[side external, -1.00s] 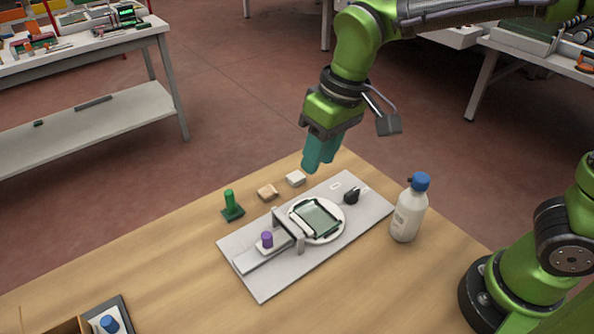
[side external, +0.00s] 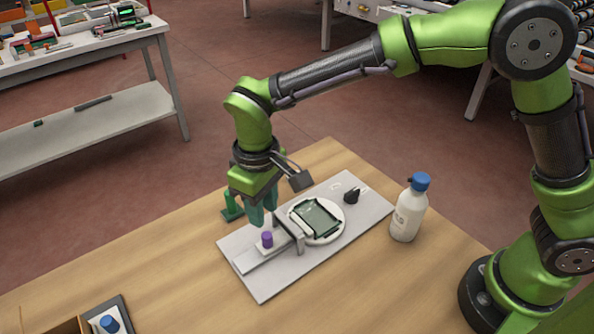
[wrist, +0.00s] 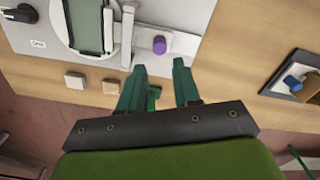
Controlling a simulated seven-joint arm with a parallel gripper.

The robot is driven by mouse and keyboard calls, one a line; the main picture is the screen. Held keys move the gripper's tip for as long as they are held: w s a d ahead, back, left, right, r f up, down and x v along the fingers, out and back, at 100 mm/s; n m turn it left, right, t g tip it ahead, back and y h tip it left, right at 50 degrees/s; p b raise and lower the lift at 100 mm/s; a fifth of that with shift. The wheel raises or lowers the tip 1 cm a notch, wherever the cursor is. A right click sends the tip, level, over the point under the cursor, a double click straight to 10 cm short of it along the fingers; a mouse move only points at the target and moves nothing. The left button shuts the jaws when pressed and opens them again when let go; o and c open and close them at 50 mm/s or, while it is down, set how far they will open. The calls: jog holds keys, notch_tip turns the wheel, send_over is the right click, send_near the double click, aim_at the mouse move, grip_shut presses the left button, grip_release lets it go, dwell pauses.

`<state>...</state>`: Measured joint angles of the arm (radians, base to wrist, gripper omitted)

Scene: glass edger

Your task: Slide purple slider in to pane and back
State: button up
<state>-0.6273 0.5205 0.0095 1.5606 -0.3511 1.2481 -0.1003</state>
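The purple slider (side external: 267,240) is a small upright knob on a pale block on the track of the grey edger plate (side external: 262,287). It also shows in the wrist view (wrist: 159,45). The glass pane (side external: 316,217) lies in a dark-edged holder on a round white disc (side external: 332,235). An upright bracket (side external: 290,230) stands between slider and disc. My gripper (side external: 262,220) points down just behind the slider, apart from it. In the wrist view its two teal fingers (wrist: 158,75) are spread with nothing between their tips, the slider just beyond them.
A green-handled tool (side external: 230,205) stands behind my gripper. A white bottle with blue cap (side external: 408,212) stands right of the plate. A black knob (side external: 351,196) is on the plate. A tray with a blue-topped item (side external: 108,324) is at front left. Small blocks show in the wrist view (wrist: 75,81).

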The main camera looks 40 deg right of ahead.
aim_at(265, 234)
notch_tip(265, 234, down, 8)
jog(key=shift+f, duration=0.1)
dwell(0.4)
grip_shut()
